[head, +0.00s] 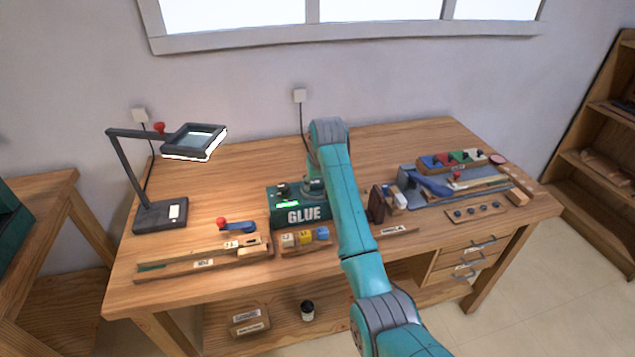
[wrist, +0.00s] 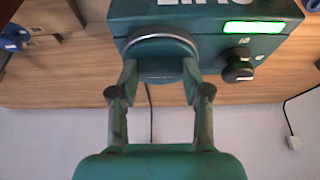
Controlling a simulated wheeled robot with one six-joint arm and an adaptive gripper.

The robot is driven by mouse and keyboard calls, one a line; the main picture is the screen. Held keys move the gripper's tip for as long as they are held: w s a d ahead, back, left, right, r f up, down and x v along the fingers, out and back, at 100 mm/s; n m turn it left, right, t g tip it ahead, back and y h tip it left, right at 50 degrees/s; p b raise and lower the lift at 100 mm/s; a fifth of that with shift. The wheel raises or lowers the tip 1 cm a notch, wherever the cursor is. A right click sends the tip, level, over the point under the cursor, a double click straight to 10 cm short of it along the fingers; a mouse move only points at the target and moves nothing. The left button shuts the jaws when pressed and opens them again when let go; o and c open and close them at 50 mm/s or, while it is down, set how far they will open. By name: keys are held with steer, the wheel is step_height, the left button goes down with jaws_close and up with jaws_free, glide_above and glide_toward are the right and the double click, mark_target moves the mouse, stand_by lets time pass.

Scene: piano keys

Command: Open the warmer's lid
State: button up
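The warmer (head: 306,215) is a dark teal box marked GLUE, with a lit green display, near the middle of the workbench. In the wrist view its body (wrist: 200,15) is upside down at the top. A round teal lid (wrist: 162,50) with a grey rim sits at its back edge and looks closed. My gripper (wrist: 161,72) is at the lid, its two fingers apart, one tip at each side of the lid's near part. I cannot tell whether the tips touch it. In the head view my arm and wrist hide most of the lid and the fingers.
A dark knob (wrist: 237,65) is beside the display. A magnifier lamp (head: 160,213) stands left, a red-and-blue tool (head: 237,226) lies nearer. Small labelled blocks (head: 305,239) line the front. Blue tools and trays (head: 430,182) fill the right. The back left bench is clear.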

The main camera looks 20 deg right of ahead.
jaws_close()
steer(key=d, duration=0.7)
steer(key=shift+d, duration=0.25)
steer(key=o, duration=1.3)
jaws_free()
steer(key=v, duration=1.2)
